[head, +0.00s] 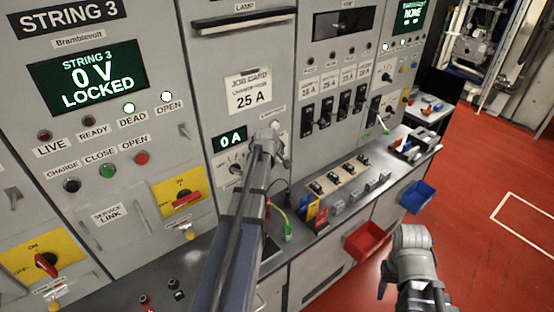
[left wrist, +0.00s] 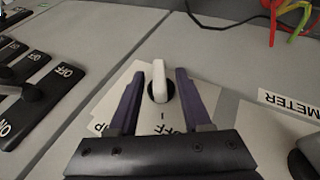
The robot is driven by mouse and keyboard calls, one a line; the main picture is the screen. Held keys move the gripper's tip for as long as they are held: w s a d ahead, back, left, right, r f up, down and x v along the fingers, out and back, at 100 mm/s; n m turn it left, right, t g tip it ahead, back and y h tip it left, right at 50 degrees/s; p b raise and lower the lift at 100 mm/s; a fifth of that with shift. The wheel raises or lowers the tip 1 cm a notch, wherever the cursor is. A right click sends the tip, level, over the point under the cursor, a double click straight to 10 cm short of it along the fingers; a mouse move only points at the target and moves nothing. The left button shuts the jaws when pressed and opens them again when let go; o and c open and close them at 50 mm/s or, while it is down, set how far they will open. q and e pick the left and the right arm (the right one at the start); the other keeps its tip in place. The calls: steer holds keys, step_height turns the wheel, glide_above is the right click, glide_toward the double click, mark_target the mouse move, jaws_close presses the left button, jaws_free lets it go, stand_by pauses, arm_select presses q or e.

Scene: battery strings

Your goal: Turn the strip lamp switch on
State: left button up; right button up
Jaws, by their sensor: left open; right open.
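In the left wrist view, a white lever switch (left wrist: 159,80) on a round dark base stands on a pale plate (left wrist: 203,92) with partly hidden lettering that includes "OFF". My left gripper (left wrist: 158,76) is open, with one purple finger on each side of the lever. Contact with the lever cannot be told. In the head view my left gripper (head: 270,138) is at the cabinet front, right of the "0 A" display (head: 229,138), and my arm hides the switch there. My right gripper (head: 386,283) is open and empty over the red floor, low at the right.
A "LAMP" panel with a dark bar (head: 243,20) is above my left gripper. Black breaker switches (head: 326,112) are to its right. Below, the bench (head: 300,232) carries small parts, and red (head: 367,241) and blue (head: 417,197) bins hang at its front. The floor right is clear.

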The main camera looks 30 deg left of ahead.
arm_select(q)
jaws_close()
